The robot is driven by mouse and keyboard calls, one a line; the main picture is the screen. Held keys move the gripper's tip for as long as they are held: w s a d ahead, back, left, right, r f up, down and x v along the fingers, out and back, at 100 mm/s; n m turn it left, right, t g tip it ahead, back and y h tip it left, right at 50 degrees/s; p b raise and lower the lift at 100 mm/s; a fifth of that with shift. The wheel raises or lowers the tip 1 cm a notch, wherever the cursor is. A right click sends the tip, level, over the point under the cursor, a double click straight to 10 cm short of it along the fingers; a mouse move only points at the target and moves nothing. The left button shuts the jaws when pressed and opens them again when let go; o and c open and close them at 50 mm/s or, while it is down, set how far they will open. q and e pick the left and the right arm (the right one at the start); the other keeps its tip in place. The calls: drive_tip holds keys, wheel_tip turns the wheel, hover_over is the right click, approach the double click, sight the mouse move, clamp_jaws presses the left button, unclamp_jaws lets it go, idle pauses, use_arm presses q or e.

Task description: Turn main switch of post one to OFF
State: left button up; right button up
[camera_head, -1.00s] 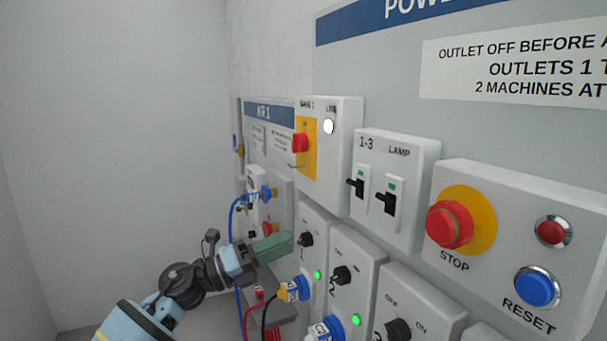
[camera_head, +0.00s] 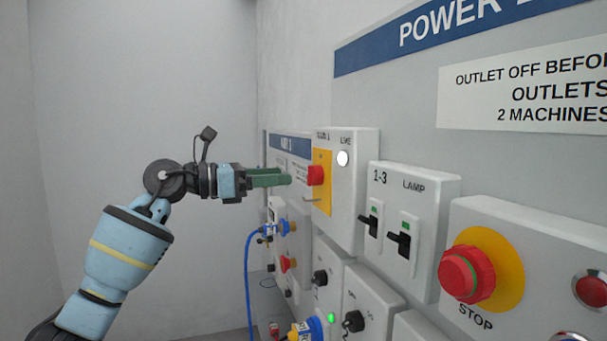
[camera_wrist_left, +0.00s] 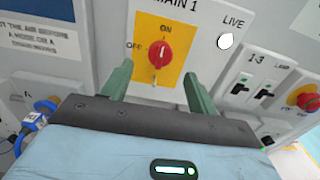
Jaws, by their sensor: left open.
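The main switch is a red rotary knob (camera_head: 316,175) on a yellow plate (camera_head: 322,196) on the box labelled MAIN 1. In the left wrist view the red knob (camera_wrist_left: 159,54) sits ahead, with ON printed above it and OFF to its left. Its grip stands roughly upright, toward ON. The white LIVE lamp (camera_wrist_left: 226,40) is beside it. My left gripper (camera_head: 288,180) is open and empty, just in front of the knob and apart from it. In the wrist view its green fingers (camera_wrist_left: 158,90) stand either side of and below the knob. My right gripper is out of view.
A box with two black lamp switches (camera_head: 386,232) and a red STOP button (camera_head: 467,275) stand to the right. Outlet boxes with black knobs (camera_head: 320,277) lie below. Blue hose and fittings (camera_head: 283,227) are below the gripper. Free room lies to the left.

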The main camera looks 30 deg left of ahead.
sight(314, 176)
use_arm(q)
drive_tip(key=shift+p+x, duration=0.5)
drive_tip(key=shift+x, duration=2.85)
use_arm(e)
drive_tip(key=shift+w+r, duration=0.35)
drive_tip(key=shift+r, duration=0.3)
use_arm(q)
drive_tip(key=shift+c, duration=0.3)
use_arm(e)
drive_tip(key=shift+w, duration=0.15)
use_arm(q)
drive_tip(key=c, duration=0.9)
drive_tip(key=shift+r, duration=0.1)
drive_tip(key=shift+c, duration=0.2)
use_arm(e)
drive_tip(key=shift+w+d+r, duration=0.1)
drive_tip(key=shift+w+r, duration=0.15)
